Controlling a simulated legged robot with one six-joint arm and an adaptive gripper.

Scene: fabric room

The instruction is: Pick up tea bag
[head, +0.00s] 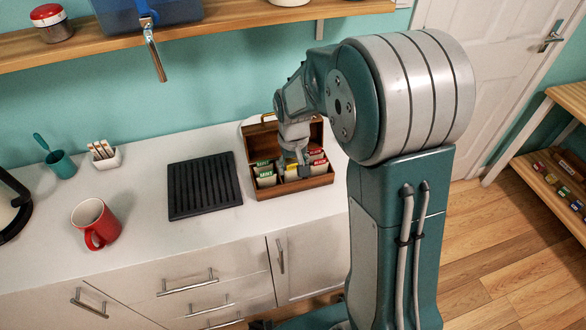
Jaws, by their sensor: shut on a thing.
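A wooden tea box (291,193) stands open on the white counter, with its lid raised against the wall side. Several tea bags with green tags (266,175) show in its left part, and others with red tags (318,163) show in its right part. My gripper (295,164) reaches down into the middle of the box, between these groups. Its fingers are shut on a tea bag (290,168), which is mostly hidden by the gripper and the box contents.
A black ribbed mat (204,186) lies left of the box. Further left are a red mug (94,224), a white holder with sticks (104,155) and a teal cup with a spoon (60,163). A wooden shelf (230,26) hangs above the counter. The counter front is clear.

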